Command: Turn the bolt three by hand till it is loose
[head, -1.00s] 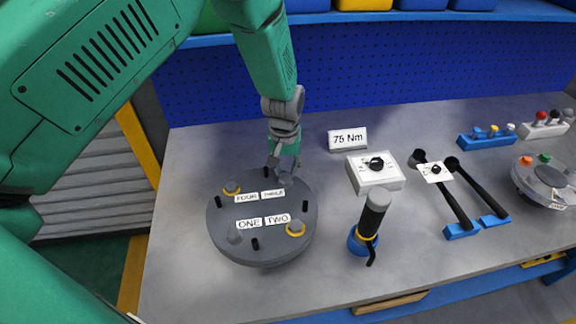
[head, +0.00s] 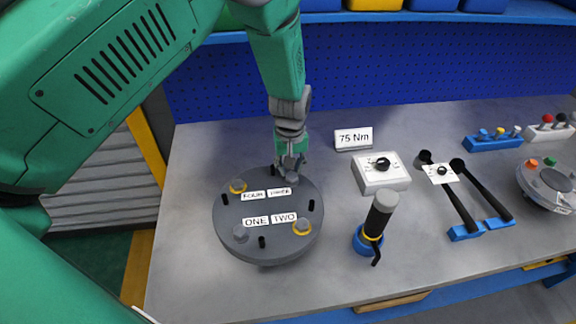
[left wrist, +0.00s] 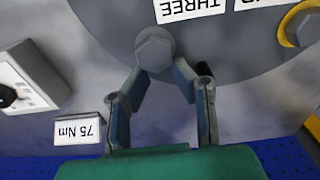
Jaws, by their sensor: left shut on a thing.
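The round dark grey flanged cover (head: 268,243) lies on the bench with labels FOUR, THREE, ONE and TWO. My left gripper (head: 288,172) points down at its far edge, beside the THREE label (head: 279,191). It is shut on bolt three, which the gripper mostly hides in the head view. In the left wrist view bolt three (left wrist: 155,48) shows as a grey hex head between the fingertips, with no yellow ring around it. Bolts four (head: 238,186) and two (head: 302,226) have yellow rings; bolt one (head: 240,233) has none. My right gripper is not in view.
Several short black pegs stand around the cover. The bench front is clear.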

